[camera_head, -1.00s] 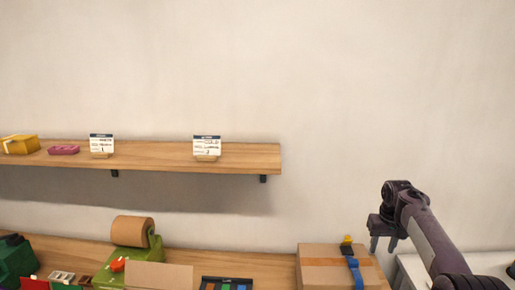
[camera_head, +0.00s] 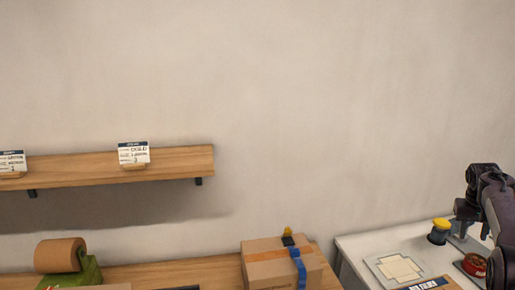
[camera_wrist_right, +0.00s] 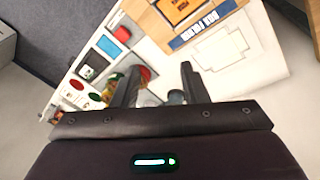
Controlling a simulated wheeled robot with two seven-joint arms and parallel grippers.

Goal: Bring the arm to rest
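My right gripper (camera_head: 470,229) is at the right edge of the head view, above the white table. In the right wrist view my right gripper (camera_wrist_right: 158,82) has its two dark fingers spread apart, with nothing held between them. The fingers point toward the white table top, and items on it show behind and between them. My left gripper is not in view.
A white table (camera_head: 352,247) stands at the right with a yellow-topped container (camera_head: 439,231) and a red bowl (camera_head: 475,265). A taped cardboard box (camera_head: 265,268) sits on the wooden bench (camera_head: 215,272). A wooden shelf (camera_head: 180,165) with cards hangs on the wall.

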